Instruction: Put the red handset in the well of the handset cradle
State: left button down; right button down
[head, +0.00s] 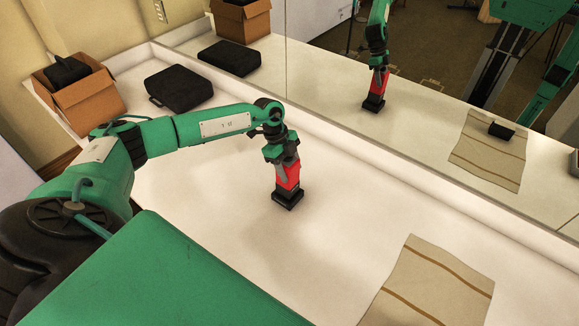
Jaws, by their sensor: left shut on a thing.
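The red handset (288,177) stands upright in my left gripper (285,162), which is shut on it from above. Directly under the red part is a black stepped base (288,199), which looks like the handset cradle. The handset's lower end meets this base in the picture. I cannot tell how deep it sits, and the well is hidden. The mirror behind shows the same red handset and black base from the other side. My right gripper is not in view.
A striped cloth (440,280) lies at the lower right; the mirror (400,130) shows a small black object on it. A black case (178,88) and a cardboard box (92,103) stand at the back left. The white table (350,215) is clear around the base.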

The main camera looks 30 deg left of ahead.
pick_arm(q)
jog(key=shift+f, duration=0.15)
dwell(0.6)
jog(key=shift+f, duration=0.2)
jog(key=shift+f, duration=0.45)
dwell(0.4)
jog(key=shift+f, duration=0.2)
jog(key=shift+f, duration=0.4)
jog(key=c, duration=0.5)
grip_release()
